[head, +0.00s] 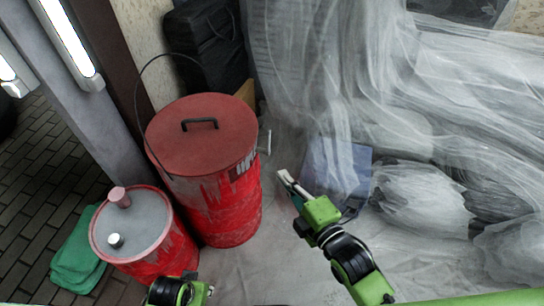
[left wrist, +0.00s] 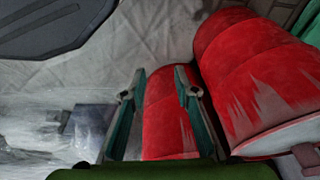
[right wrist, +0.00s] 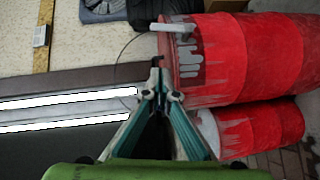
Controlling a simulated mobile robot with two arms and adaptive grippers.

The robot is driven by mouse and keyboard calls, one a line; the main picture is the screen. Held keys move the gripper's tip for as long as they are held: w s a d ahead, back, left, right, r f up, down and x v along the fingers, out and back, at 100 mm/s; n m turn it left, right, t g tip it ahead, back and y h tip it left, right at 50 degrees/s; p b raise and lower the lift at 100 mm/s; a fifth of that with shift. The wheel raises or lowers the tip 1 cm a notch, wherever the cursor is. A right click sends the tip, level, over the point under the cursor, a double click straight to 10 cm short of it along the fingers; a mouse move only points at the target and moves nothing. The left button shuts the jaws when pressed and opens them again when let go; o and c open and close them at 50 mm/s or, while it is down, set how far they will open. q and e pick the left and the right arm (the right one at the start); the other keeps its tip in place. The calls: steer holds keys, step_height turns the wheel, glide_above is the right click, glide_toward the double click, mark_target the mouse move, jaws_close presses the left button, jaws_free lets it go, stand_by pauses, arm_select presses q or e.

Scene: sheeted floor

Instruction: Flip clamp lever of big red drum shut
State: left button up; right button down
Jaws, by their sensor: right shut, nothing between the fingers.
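The big red drum (head: 205,195) stands upright with its lid (head: 190,125) on. Its pale clamp lever (head: 265,141) stands out from the rim on the right side. In the right wrist view the lever (right wrist: 178,28) shows near the rim of the big drum (right wrist: 222,60), beyond my fingertips. My right gripper (head: 284,177) is shut and empty, right of the drum and apart from the lever. Its fingertips also meet in the right wrist view (right wrist: 159,72). My left gripper (left wrist: 159,74) has its fingers spread with nothing held; in the head view it is low, at the bottom edge.
A smaller red drum (head: 165,245) with a grey top stands in front-left of the big one. A green cloth (head: 77,255) lies left of it. A black case (head: 208,45) stands behind. Plastic sheeting (head: 400,100) covers things at right. A blue-grey panel (head: 345,165) lies near my right gripper.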

arm_select(q)
steer(key=shift+w, duration=0.1)
arm_select(e)
steer(key=shift+w, duration=0.1)
